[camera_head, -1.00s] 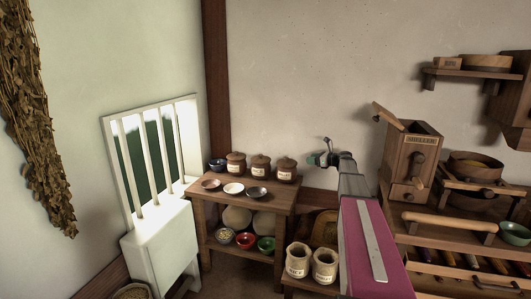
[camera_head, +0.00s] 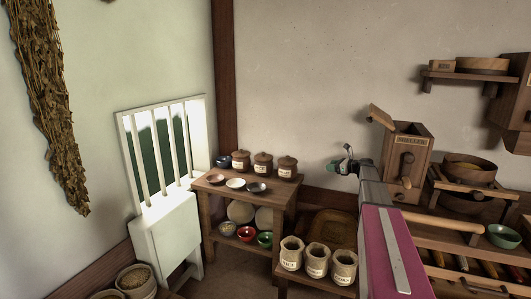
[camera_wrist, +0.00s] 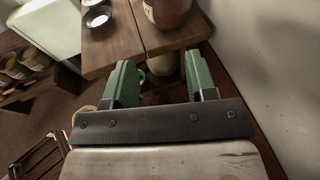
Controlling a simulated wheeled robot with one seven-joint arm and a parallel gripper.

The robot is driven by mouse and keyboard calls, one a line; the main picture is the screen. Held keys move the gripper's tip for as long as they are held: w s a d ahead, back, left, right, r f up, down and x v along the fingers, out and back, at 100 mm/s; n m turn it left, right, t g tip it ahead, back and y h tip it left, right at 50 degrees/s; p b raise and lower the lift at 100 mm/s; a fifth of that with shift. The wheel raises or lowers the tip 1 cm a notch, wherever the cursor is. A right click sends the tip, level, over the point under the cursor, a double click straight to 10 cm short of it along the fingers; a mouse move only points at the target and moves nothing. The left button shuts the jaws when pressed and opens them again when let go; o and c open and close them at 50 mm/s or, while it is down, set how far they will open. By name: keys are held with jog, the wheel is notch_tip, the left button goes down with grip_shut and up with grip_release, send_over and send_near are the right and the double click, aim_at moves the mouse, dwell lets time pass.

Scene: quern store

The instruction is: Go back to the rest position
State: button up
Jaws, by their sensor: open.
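My gripper (camera_head: 342,165) is at the end of my outstretched arm, in front of the back wall, right of the small wooden shelf table (camera_head: 286,186). In the wrist view my gripper (camera_wrist: 158,84) shows two green fingers standing wide apart with nothing held between them. The edge of a wooden table top (camera_wrist: 120,50) lies beyond the fingers, with a brown jar (camera_wrist: 168,12) on it.
Lidded jars (camera_head: 263,164) and small bowls (camera_head: 235,183) stand on the shelf table. Labelled sacks (camera_head: 317,260) stand on a low bench in front. A wooden mill (camera_head: 408,155) and a green bowl (camera_head: 503,236) are at the right. A white barred chair-like piece (camera_head: 165,235) stands left.

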jog(key=s+a+f+n+g+h, duration=0.3)
jog(key=s+a+f+n, duration=0.4)
jog(key=s, duration=0.4)
jog(key=s+a+f+n+g+h, duration=0.25)
jog(key=s+a+f+n, duration=0.45)
jog(key=s, duration=0.4)
jog(key=s+a+f+n+g+h, duration=0.1)
jog(key=s+n, duration=0.4)
jog(key=s, duration=0.5)
jog(key=s+a+f+n+g+h, duration=0.1)
jog(key=s+f+n+h, duration=0.4)
jog(key=s, duration=0.5)
jog(key=shift+s+f+g, duration=0.25)
jog(key=shift+f+g, duration=0.25)
jog(key=shift+g, duration=0.35)
